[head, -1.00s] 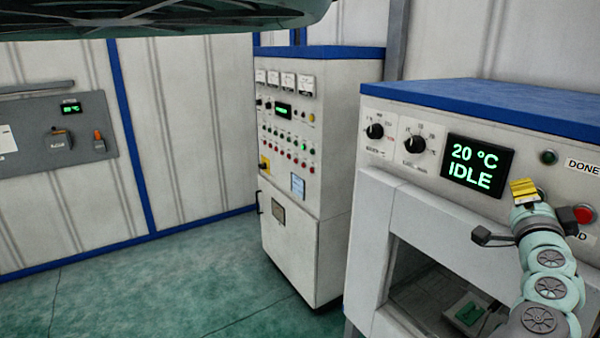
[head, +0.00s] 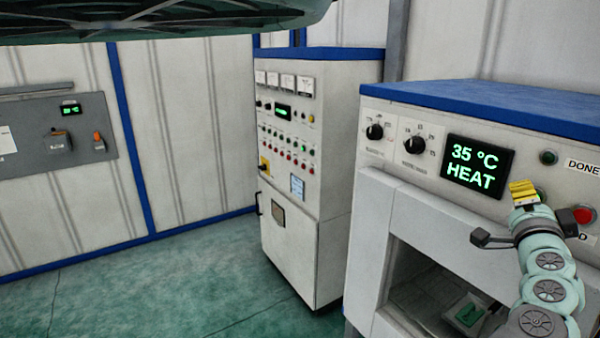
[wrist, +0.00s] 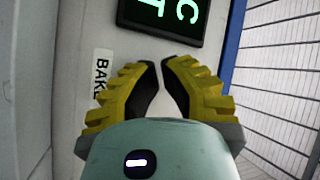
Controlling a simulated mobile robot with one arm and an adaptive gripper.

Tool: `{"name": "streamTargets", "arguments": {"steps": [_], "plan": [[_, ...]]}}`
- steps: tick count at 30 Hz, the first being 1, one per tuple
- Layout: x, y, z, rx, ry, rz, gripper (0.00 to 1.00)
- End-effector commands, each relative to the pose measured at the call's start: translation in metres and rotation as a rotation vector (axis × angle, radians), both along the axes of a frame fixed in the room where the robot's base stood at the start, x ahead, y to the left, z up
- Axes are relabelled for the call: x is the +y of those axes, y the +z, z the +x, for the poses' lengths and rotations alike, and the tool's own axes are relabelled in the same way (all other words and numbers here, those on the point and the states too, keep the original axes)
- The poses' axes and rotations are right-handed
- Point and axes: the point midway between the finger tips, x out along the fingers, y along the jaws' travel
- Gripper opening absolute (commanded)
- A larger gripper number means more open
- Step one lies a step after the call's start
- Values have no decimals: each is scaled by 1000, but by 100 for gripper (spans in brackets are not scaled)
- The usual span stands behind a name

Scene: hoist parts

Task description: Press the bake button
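The white oven (head: 375,240) with a blue top stands at the right; its display (head: 478,167) reads 35 °C HEAT. My gripper (head: 524,190) is at the oven's front panel, just right of and below the display. Its yellow fingers are together with nothing visible between them. A sliver of a green button (head: 541,194) shows beside the fingers; most of it is hidden. In the wrist view, the fingertips (wrist: 161,64) are close to the panel, and a BAKE label (wrist: 101,77) shows beside the left finger. The button's face is hidden there, so contact cannot be seen.
A red button (head: 583,215) and a DONE lamp (head: 549,157) are near my gripper. Two black knobs (head: 414,145) sit left of the display. The oven's opening below holds a small green item (head: 468,314). A control cabinet (head: 300,240) stands left; the floor there is clear.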

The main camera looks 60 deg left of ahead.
Motion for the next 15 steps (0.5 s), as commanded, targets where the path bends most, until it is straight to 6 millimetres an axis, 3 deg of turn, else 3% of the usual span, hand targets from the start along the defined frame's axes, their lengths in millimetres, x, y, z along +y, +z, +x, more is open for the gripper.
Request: {"name": "streamTargets", "arguments": {"steps": [15], "plan": [[3,1,-11,-2,6,0,0]]}}
